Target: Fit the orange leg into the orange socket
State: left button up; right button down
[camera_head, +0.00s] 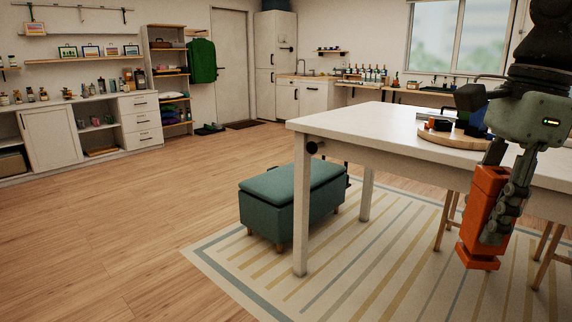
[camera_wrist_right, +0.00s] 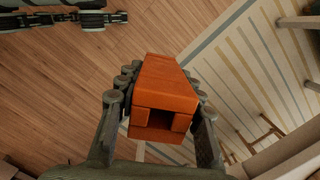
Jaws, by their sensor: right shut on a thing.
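The orange leg (camera_head: 484,215) is a long block with a wider foot at its lower end. My right gripper (camera_head: 497,215) is shut on it and points down, in front of the white table's near side. The leg hangs nearly upright, clear of the floor. In the right wrist view the leg (camera_wrist_right: 167,85) sits between both fingers, with a notch in its near end. What appears to be my left gripper (camera_wrist_right: 90,18) shows at the top left of that view, its finger opening unclear. I do not see the orange socket in either view.
The white table (camera_head: 375,118) bears a round wooden tray (camera_head: 455,140) with small items, partly behind my right arm. A teal ottoman (camera_head: 290,195) stands by the table's left leg on a striped rug (camera_head: 350,275). Stool legs (camera_head: 445,220) are under the table. The left floor is clear.

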jog(key=w+a+f+n+g, duration=0.1)
jog(key=w+a+f+n, duration=0.15)
jog(key=f+n, duration=0.5)
jog(key=w+a+f+n+h, duration=0.1)
jog(key=a+f+n, duration=0.2)
jog(key=f+n, duration=0.4)
jog(key=w+a+f+n+g, duration=0.1)
jog(key=a+f+n, duration=0.1)
jog(key=f+n, duration=0.55)
jog(key=d+r+m, duration=0.3)
jog(key=d, duration=0.7)
jog(key=d+r+m, duration=0.3)
jog(key=d, duration=0.8)
jog(key=s+d+f+m, duration=0.4)
jog(key=s+d+f, duration=0.2)
jog(key=s+d, duration=0.2)
jog(key=shift+s+d+t+y, duration=0.15)
jog(key=shift+s+t+y, duration=0.15)
jog(key=shift+t, duration=0.1)
jog(key=shift+f, duration=0.1)
